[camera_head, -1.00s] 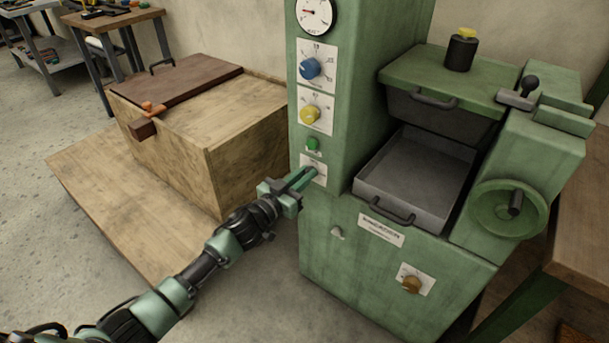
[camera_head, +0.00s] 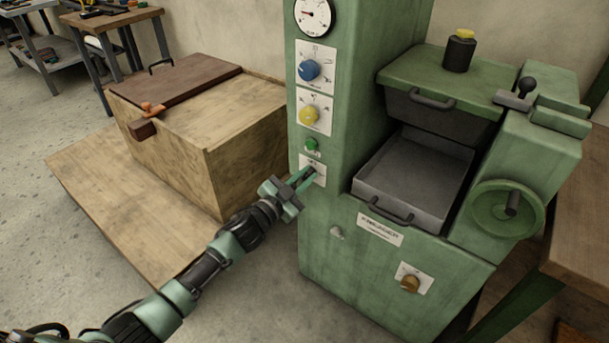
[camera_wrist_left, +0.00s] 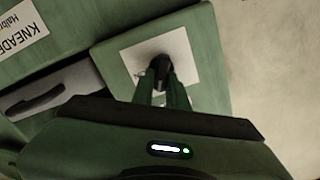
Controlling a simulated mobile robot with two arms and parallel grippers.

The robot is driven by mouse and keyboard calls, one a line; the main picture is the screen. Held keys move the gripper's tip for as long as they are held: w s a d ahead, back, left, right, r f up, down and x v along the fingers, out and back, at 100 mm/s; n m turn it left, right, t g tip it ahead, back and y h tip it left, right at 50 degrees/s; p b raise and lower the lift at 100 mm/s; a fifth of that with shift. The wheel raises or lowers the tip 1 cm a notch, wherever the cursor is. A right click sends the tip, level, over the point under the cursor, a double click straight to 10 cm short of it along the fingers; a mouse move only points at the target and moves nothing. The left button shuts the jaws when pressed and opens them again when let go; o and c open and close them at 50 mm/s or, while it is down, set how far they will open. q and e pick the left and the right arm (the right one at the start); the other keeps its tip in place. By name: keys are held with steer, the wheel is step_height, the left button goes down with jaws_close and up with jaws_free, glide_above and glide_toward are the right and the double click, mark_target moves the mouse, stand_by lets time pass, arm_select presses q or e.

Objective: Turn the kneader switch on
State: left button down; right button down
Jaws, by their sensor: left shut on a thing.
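The green kneader (camera_head: 345,228) stands at the right of the head view. A white switch plate (camera_head: 319,182) sits low on its tall column, below a green button. My left gripper (camera_head: 309,174) is at this plate, with its fingertips against the switch area. In the left wrist view, the dark switch (camera_wrist_left: 160,68) stands out from the white plate (camera_wrist_left: 184,50), and my left gripper (camera_wrist_left: 164,84) is shut on it. The fingers hide part of the switch, so its exact position is hard to read. My right gripper is not in view.
Above the plate are a green button (camera_head: 312,144), a yellow knob (camera_head: 309,114), a blue knob (camera_head: 309,70) and a gauge (camera_head: 313,14). A metal tray (camera_head: 420,170) sits in the machine. A wooden box (camera_head: 190,130) stands to the left.

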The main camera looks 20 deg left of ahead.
arm_select(q)
steer(key=m, duration=0.2)
steer(key=shift+d+f+m, duration=0.1)
steer(key=shift+d+m, duration=0.05)
steer(key=shift+m, duration=0.25)
steer(key=shift+s+f+m, duration=0.1)
steer(key=shift+m, duration=0.8)
steer(key=shift+d+f+m+b, duration=0.15)
steer(key=shift+m+b, duration=0.3)
steer(key=shift+m, duration=1.35)
steer(key=shift+f+m+b, duration=0.15)
steer(key=shift+m+b, duration=0.25)
steer(key=shift+m, duration=1.4)
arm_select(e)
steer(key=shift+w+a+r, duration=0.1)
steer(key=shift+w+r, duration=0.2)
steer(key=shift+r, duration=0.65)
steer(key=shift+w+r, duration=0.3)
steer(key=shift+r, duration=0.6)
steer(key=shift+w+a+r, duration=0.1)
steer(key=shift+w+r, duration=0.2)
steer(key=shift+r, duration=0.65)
arm_select(q)
steer(key=c, duration=1.4)
jaws_free()
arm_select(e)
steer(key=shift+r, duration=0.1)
